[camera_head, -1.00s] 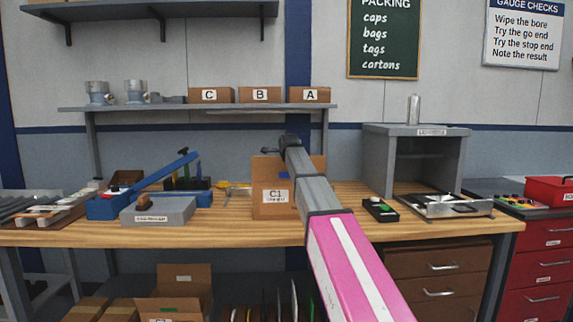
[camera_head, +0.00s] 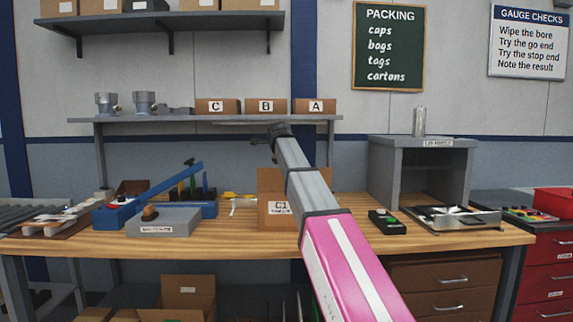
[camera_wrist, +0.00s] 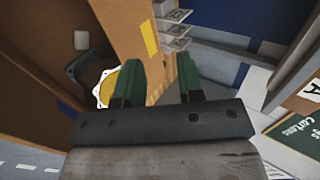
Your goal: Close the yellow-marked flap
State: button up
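The brown carton marked C1 (camera_head: 280,210) stands on the bench, partly hidden behind my arm. In the wrist view the flap with a yellow mark (camera_wrist: 150,38) stands out from the carton and runs down toward my fingers. Inside the carton, to the left, lies a round flanged housing (camera_wrist: 90,75) with a yellow part. My gripper (camera_wrist: 160,80) has its two green fingers apart. The lower part of the flap shows in the gap between them; I cannot tell whether they touch it. In the head view my gripper (camera_head: 272,138) is above the carton.
A shelf (camera_head: 200,117) with cartons C, B and A runs behind the carton. A blue lever tool (camera_head: 160,195) and a grey block (camera_head: 165,222) are left. A dark small tray (camera_head: 388,222) and a grey open cabinet (camera_head: 385,170) are right.

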jog(key=shift+s+a+r, duration=0.55)
jog(key=shift+a, duration=0.2)
jog(key=shift+s+a+r, duration=0.5)
jog(key=shift+a+r, duration=0.05)
jog(key=shift+a, duration=0.2)
